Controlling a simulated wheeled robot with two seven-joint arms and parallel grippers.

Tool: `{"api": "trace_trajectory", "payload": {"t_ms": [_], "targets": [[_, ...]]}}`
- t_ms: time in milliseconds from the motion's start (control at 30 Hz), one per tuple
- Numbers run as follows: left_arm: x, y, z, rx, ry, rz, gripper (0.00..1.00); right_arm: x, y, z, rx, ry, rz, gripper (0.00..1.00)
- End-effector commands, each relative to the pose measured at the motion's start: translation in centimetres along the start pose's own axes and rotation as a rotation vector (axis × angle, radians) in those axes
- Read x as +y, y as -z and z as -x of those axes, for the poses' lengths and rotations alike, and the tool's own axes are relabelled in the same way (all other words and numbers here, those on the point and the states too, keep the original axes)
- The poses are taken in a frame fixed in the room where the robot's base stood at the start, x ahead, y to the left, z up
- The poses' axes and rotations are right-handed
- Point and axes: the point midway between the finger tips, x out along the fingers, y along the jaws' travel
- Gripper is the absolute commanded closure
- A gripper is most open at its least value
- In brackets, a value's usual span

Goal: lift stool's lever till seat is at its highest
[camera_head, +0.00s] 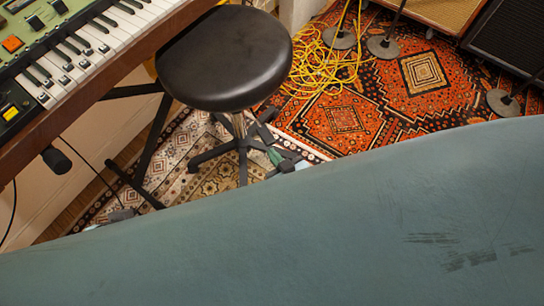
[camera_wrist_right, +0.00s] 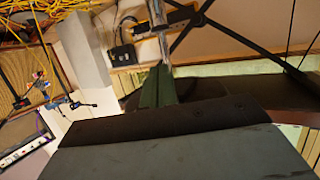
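The stool has a round black seat (camera_head: 224,58) on a metal column (camera_head: 238,125) above a dark star-shaped base. It stands upright beside the keyboard. I cannot make out its lever clearly; dark parts crowd the space under the seat's right side. My right gripper (camera_head: 276,157) shows small, low at the right of the column, with a green finger part. In the right wrist view, green finger parts (camera_wrist_right: 157,86) point toward a shiny upright post. Whether they are apart or touch anything is unclear. My left gripper is not in view.
A keyboard (camera_head: 85,45) on a dark stand is close at the stool's left. Yellow cable (camera_head: 318,68) is heaped on the patterned rug at the right, near round stand bases (camera_head: 338,38). A scuffed teal surface covers the lower part of the head view.

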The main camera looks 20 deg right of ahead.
Motion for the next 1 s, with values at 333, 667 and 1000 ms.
{"api": "trace_trajectory", "payload": {"t_ms": [333,667,1000], "targets": [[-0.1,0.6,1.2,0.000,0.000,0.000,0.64,0.0,-1.0,3.5,-0.001,0.001,0.002,1.00],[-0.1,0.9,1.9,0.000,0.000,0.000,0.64,0.0,-1.9,6.1,-0.001,0.001,0.000,1.00],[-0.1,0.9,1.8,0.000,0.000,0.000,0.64,0.0,-1.9,6.2,0.001,0.000,0.000,1.00]]}}
